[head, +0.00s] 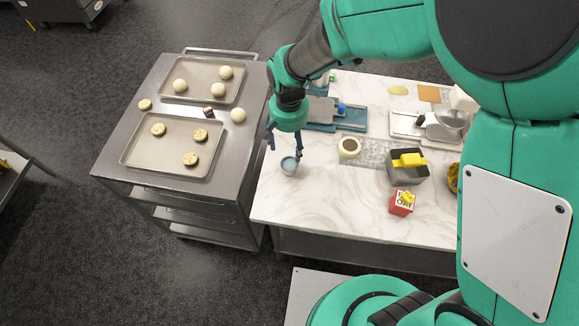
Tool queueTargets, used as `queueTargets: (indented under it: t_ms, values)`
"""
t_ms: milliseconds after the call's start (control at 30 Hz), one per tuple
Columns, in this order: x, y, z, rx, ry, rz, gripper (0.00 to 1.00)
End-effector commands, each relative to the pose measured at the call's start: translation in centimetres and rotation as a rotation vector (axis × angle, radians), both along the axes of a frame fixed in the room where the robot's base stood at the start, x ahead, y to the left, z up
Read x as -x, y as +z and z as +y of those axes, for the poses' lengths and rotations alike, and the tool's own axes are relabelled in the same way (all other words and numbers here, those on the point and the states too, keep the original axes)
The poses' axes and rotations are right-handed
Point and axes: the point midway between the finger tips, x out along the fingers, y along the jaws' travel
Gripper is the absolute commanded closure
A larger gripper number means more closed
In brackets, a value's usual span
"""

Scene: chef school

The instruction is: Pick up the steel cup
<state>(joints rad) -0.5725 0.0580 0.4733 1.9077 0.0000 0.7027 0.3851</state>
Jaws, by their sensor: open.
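A small grey-blue cup (289,166), which looks like the steel cup, stands upright on the white marble counter (310,205), near its left edge. My gripper (285,147) hangs over the counter just above and behind the cup, pointing down. Its dark fingers are spread and nothing shows between them. One finger is left of the cup and the other is close to its right rim; I cannot tell whether it touches.
A steel trolley (120,151) with dough on trays stands left of the counter. The counter's front left is clear.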

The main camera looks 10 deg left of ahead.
Motion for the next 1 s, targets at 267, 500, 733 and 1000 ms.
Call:
queueTargets:
  t_ms: [267,500,733,1000]
  values:
    - [0.1,-4.4,-0.1,0.002,0.0,0.003,0.34]
    - [0.0,-6.7,0.0,0.0,0.0,0.0,0.34]
    - [0.0,-7.0,0.0,0.0,0.0,-0.001,0.34]
    - [0.1,-7.3,-0.1,0.0,0.0,0.001,0.34]
